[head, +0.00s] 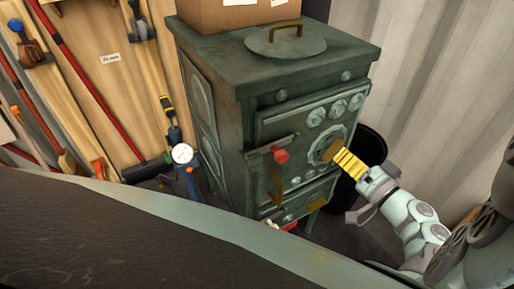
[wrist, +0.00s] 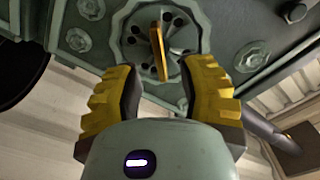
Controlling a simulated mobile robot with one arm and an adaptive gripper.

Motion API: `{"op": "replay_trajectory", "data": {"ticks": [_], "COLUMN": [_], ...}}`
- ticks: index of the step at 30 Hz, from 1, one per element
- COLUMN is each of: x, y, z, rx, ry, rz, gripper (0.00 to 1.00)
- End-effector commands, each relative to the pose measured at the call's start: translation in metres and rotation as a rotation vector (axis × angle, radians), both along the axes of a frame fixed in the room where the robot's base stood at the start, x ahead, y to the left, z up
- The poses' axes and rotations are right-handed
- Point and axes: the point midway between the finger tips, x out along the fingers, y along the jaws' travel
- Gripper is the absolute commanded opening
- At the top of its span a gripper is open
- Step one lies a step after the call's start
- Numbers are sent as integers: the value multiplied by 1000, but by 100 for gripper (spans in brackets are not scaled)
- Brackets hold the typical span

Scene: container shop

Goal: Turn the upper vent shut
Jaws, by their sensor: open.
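A dark green stove (head: 225,110) stands in the head view. Its upper vent (head: 322,140) is a round scalloped plate on the front, partly hidden by my gripper. In the wrist view the vent (wrist: 132,22) shows several dark holes and a brass tab (wrist: 156,52) standing out from its middle. My gripper (head: 334,153) is in front of the vent. In the wrist view my gripper (wrist: 163,72) is open, with one yellow finger on each side of the tab. Gaps show between the tab and both fingers.
A red-knobbed lever (head: 281,155) and a brass handle (head: 276,188) are left of the vent. Several round bosses (head: 338,108) sit above it. A black bin (head: 372,147) stands right of the stove. A box (head: 235,14) and a lid (head: 286,42) rest on top.

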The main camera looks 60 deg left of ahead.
Motion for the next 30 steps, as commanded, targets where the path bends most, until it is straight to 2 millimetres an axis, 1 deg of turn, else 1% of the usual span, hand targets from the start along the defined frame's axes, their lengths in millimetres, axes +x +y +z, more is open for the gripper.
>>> {"op": "replay_trajectory", "data": {"ticks": [1, 3, 9, 13, 20, 21, 30], "x": [-2, -1, 0, 0, 1, 1, 1], "y": [10, 19, 35, 38, 38, 38, 38], "z": [0, 0, 0, -1, 0, 0, 0], "rx": [1, 1, 0, -1, -1, -1, 0], "ry": [0, -1, 1, 2, 1, 1, 1], "rz": [13, 13, 10, 9, 8, 8, 6], "gripper": [39, 39, 39, 39, 39, 41, 10]}}
